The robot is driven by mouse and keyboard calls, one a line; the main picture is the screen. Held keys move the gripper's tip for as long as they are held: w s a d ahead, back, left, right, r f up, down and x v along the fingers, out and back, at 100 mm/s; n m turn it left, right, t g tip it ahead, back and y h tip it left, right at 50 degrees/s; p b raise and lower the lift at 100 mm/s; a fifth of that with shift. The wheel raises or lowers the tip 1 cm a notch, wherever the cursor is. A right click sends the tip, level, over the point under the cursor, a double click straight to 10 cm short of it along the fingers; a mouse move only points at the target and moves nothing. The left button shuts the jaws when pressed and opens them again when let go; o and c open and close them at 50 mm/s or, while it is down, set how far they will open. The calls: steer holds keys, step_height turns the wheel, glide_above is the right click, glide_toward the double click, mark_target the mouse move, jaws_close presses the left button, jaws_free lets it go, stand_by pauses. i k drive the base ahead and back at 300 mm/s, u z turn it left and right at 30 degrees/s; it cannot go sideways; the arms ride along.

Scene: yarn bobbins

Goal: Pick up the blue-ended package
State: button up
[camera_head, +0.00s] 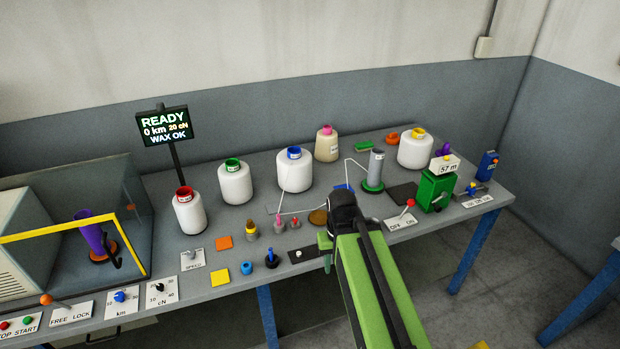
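The blue-ended package (294,172) is a white yarn bobbin with a blue ring on top. It stands upright on the grey table in the middle of the back row. A thin pale thread runs down from it towards the front. My green arm reaches in from the lower right, and its black joint is in front and to the right of the package. My gripper (325,243) is only partly seen beside that joint, apart from the package. Its fingers are not clear, so I cannot tell whether it is open or shut.
Red-ended (188,213) and green-ended (235,185) packages stand left; a beige pink-topped one (327,147) and a yellow-ended one (414,152) stand right. A grey post (376,166) on a green base carries thread. Small pegs (251,229) stand in front.

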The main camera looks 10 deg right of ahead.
mark_target(300, 180)
steer(key=u, duration=0.15)
steer(key=i, duration=0.85)
steer(key=u, duration=0.15)
steer(key=k, duration=0.1)
steer(key=u, duration=2.9)
steer(key=k, duration=1.45)
steer(key=z, duration=0.6)
steer(key=i, duration=0.7)
steer(key=u, duration=0.05)
